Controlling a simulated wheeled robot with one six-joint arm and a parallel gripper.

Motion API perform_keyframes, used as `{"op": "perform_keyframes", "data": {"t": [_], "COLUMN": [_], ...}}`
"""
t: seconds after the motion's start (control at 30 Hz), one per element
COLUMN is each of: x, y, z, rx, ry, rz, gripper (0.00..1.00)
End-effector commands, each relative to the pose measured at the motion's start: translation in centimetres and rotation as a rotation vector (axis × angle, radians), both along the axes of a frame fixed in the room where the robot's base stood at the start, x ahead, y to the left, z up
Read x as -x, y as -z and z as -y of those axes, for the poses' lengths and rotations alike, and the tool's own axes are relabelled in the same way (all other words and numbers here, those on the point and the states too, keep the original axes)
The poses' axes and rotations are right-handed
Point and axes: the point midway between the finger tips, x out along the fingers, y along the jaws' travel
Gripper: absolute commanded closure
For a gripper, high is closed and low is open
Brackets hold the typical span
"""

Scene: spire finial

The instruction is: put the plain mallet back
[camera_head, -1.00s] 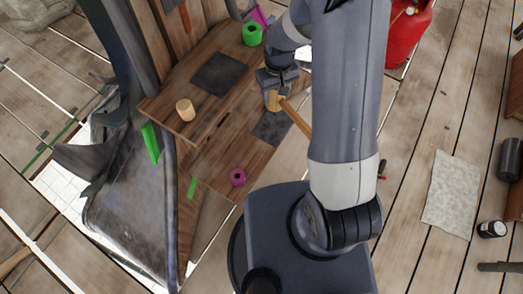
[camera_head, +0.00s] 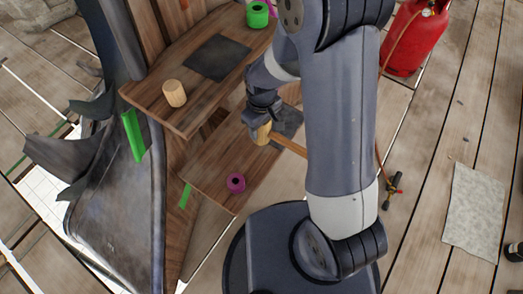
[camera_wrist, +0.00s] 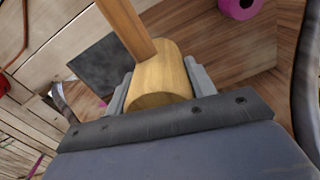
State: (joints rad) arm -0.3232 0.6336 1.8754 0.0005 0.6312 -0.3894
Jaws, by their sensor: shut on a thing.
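The plain mallet has a pale wooden head (camera_head: 262,134) and a long brown handle (camera_head: 289,146). My gripper (camera_head: 259,120) is shut on the head, over the lower wooden shelf (camera_head: 216,160). In the wrist view the mallet head (camera_wrist: 161,75) sits between the two grey fingers, and the handle (camera_wrist: 125,27) points up and away. A dark grey square mat (camera_head: 289,122) lies on the lower shelf, partly hidden by my arm; it also shows in the wrist view (camera_wrist: 92,68). I cannot tell whether the mallet touches the shelf.
A magenta roll (camera_head: 236,182) is on the lower shelf. A red gas cylinder (camera_head: 413,38) stands on the floor at right. A pale sheet (camera_head: 474,212) lies on the planks.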

Motion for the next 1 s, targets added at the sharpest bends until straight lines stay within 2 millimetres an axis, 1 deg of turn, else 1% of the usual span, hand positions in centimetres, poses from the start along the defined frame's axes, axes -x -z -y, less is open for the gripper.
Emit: {"op": "perform_keyframes", "data": {"t": [0.03,0.2,0.47,0.63,0.7,1.0], "x": [0.1,0.1,0.0,0.0,0.0,0.0], "y": [1.3,4.2,6.3,8.7,9.2,9.3], "z": [0.0,0.0,0.0,0.0,0.0,0.0], "rx": [0.001,0.001,0.001,0.001,0.000,-0.001], "ry": [-0.001,-0.001,0.000,0.000,0.001,0.001], "rz": [-0.003,-0.003,-0.002,-0.002,-0.001,0.001], "gripper": [1.00,1.00,1.00,1.00,1.00,1.00]}}
